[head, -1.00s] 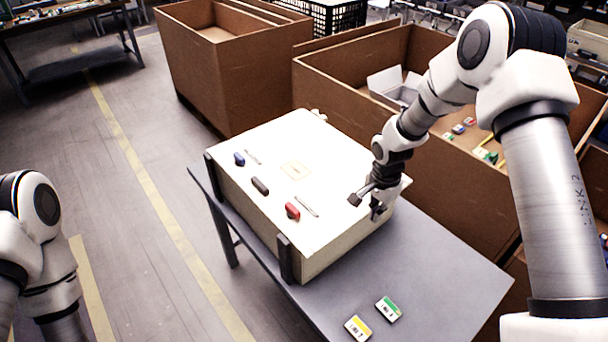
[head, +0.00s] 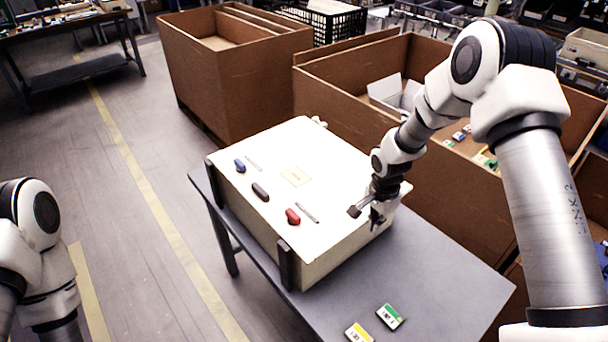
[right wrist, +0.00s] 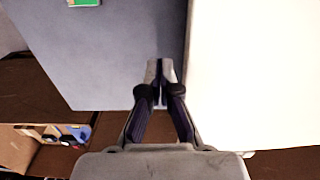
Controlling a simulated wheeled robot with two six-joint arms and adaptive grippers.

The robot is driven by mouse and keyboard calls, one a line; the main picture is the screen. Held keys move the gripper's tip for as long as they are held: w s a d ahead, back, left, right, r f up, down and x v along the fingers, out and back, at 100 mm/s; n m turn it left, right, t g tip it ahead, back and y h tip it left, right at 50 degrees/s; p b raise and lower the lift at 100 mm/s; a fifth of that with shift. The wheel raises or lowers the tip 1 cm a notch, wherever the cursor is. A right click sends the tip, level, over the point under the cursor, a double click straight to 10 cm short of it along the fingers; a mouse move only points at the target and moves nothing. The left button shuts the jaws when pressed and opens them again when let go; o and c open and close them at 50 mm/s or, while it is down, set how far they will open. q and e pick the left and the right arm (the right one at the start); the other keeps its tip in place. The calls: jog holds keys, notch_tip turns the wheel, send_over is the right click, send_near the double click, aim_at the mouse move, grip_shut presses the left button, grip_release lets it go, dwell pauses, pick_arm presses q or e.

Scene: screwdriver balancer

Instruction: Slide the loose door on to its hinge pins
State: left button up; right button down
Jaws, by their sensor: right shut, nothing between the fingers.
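A large cream box (head: 335,258) lies on the grey table, with a broad white top face (head: 335,180). Dark upright brackets (head: 286,262) stand at its near and left corners. I cannot tell which part is the loose door, and I make out no hinge pins. My right gripper (head: 366,212) is over the right end of the box in the head view. In the right wrist view its fingers (right wrist: 160,75) are shut and empty, over the grey table just beside the white edge. My left arm shows at lower left, but its gripper is out of view.
Blue (head: 239,165), black (head: 260,192) and red (head: 292,216) handle-like pieces lie on the white top. Two small cards, green (head: 390,316) and yellow (head: 358,333), lie on the table's near end.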

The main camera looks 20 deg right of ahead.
dwell(0.5)
jog(key=shift+f, duration=0.45)
jog(key=shift+w+a, duration=0.1)
jog(key=shift+w, duration=0.2)
